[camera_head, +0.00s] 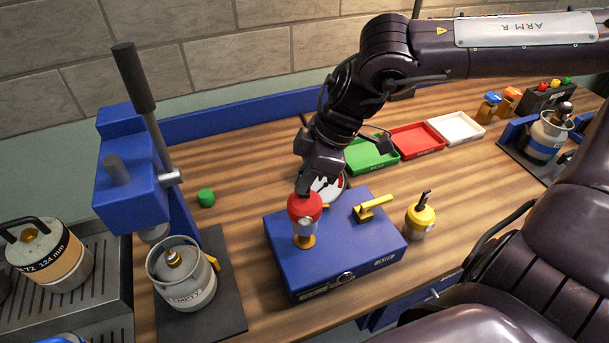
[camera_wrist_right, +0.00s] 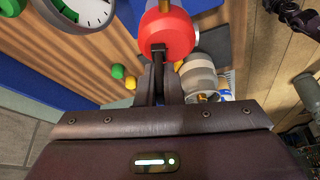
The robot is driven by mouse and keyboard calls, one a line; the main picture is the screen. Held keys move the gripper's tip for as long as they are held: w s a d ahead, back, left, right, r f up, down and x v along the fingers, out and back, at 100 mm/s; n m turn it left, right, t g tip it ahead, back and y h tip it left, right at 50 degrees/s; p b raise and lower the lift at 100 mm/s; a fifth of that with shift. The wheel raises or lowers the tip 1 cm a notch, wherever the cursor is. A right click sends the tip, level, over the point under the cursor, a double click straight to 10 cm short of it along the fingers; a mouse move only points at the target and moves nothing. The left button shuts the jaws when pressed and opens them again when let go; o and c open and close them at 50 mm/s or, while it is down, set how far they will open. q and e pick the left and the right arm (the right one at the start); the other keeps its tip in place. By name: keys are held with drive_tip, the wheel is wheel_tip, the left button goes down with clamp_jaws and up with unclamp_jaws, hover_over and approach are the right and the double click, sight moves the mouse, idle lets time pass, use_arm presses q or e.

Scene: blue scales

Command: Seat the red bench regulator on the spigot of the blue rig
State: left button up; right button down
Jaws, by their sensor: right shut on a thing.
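The red regulator (camera_head: 305,207) has a red domed cap, a pale body and a black handle on top. My right gripper (camera_head: 306,190) is shut on that handle; in the right wrist view the closed fingers (camera_wrist_right: 158,52) meet it against the red cap (camera_wrist_right: 166,32). The blue rig (camera_head: 365,256) is a low blue box with a yellow lever (camera_head: 373,207) on top and a round gauge (camera_head: 336,186) behind. The brass spigot (camera_head: 305,241) shows directly under the regulator, which looks upright. I cannot tell whether they touch. My left gripper is not in view.
A yellow regulator (camera_head: 420,219) stands right of the rig. A blue lever press (camera_head: 130,160) with a grey canister (camera_head: 182,280) stands at left. Green (camera_head: 372,155), red (camera_head: 417,139) and white (camera_head: 456,128) trays lie behind. A green cap (camera_head: 206,198) lies between press and rig.

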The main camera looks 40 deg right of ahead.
sight(305, 195)
drive_tip(key=shift+f+b, duration=1.95)
drive_tip(key=shift+f, duration=0.35)
drive_tip(key=c, duration=1.5)
unclamp_jaws()
drive_tip(key=shift+b+v, duration=0.4)
drive_tip(key=shift+v, duration=3.5)
